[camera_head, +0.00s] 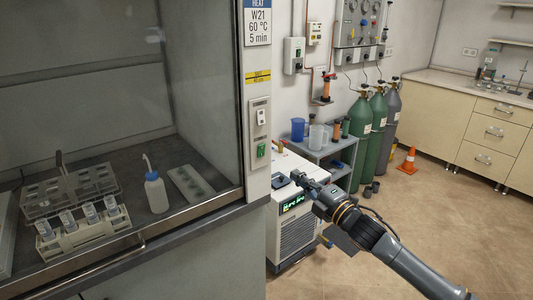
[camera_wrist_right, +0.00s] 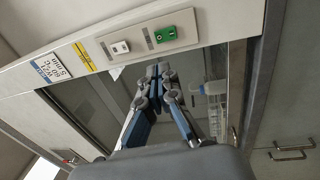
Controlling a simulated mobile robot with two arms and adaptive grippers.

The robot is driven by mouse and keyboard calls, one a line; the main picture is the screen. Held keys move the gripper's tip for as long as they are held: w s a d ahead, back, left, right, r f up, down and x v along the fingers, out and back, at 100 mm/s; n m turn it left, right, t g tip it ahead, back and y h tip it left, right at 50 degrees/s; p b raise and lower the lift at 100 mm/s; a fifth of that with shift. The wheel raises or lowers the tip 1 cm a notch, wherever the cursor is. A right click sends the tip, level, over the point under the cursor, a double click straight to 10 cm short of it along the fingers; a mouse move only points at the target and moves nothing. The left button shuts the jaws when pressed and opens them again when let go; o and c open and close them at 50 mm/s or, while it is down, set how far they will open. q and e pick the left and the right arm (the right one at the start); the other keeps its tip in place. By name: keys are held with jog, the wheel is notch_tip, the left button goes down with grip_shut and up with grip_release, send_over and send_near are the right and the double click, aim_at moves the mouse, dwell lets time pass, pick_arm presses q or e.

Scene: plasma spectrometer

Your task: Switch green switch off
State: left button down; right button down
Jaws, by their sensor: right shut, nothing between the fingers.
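The green switch (camera_head: 261,150) sits low on the white post at the right edge of the fume hood, under a white switch (camera_head: 261,117). In the right wrist view the green switch (camera_wrist_right: 165,34) is near the top, with the white switch (camera_wrist_right: 120,47) to its left. My right gripper (camera_head: 297,178) is shut and empty, to the right of and below the green switch in the head view. In the wrist view its closed fingertips (camera_wrist_right: 158,70) appear below the green switch, with a visible gap. I cannot tell the switch's position. My left gripper is not in view.
The hood holds a tube rack (camera_head: 85,236), a wash bottle (camera_head: 156,193) and a white tray (camera_head: 190,184). A white chiller (camera_head: 297,235) stands behind my right gripper. Gas cylinders (camera_head: 378,130) and an orange cone (camera_head: 408,161) are farther back. Floor at right is clear.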

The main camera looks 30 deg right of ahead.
aim_at(262, 148)
jog(key=shift+w, duration=0.1)
jog(key=w+p, duration=0.1)
jog(key=w, duration=0.3)
jog(key=w+r+p, duration=0.1)
jog(key=w, duration=0.3)
jog(key=w+a+p, duration=0.1)
jog(key=w, duration=0.4)
jog(key=shift+r, duration=0.4)
jog(key=shift+w+p, duration=0.3)
jog(key=shift+w, duration=0.05)
